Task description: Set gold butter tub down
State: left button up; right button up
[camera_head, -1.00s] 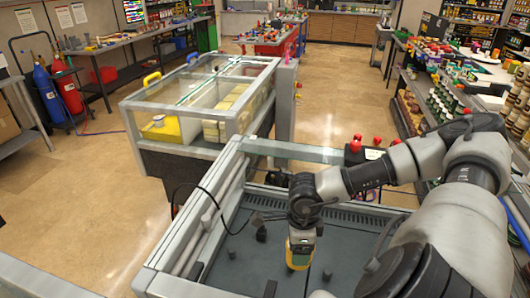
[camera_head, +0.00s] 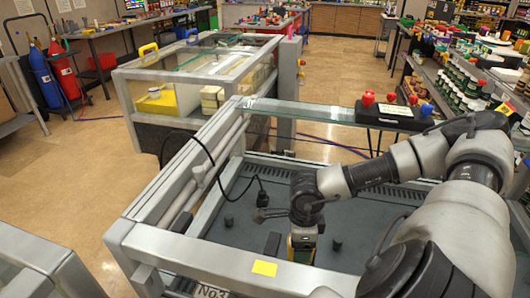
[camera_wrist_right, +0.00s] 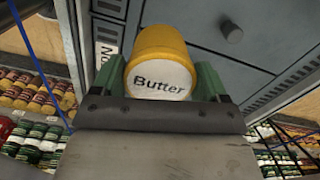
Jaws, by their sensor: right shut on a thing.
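The gold butter tub (camera_wrist_right: 160,62) is held between the green fingers of my right gripper (camera_wrist_right: 158,85) in the right wrist view. Its white lid with the word "Butter" faces the camera. In the head view my right gripper (camera_head: 303,238) points down over the grey floor of the metal-framed bin, just behind its front rail. The tub is mostly hidden there by the gripper and rail. I cannot tell whether the tub touches the bin floor. My left gripper is not in view.
The bin's front rail (camera_head: 195,255) carries a yellow label (camera_head: 264,268). Small dark knobs (camera_head: 337,244) and a black cable plug (camera_head: 262,198) are in the bin. A glass-topped case (camera_head: 190,75) stands behind.

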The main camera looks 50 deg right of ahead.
jog(key=shift+f, duration=0.45)
jog(key=shift+w+f, duration=0.15)
jog(key=shift+w, duration=0.2)
jog(key=w+f, duration=0.3)
jog(key=w+f+p, duration=0.1)
jog(key=w+f, duration=0.3)
jog(key=w+a+f+p, duration=0.1)
jog(key=w+f, duration=0.2)
jog(key=w, duration=0.1)
jog(key=shift+a+f, duration=0.1)
jog(key=shift+f, duration=0.15)
jog(key=shift+f, duration=0.1)
jog(key=o, duration=1.1)
jog(key=shift+s, duration=0.1)
notch_tip(320, 180, up, 12)
jog(key=b, duration=0.1)
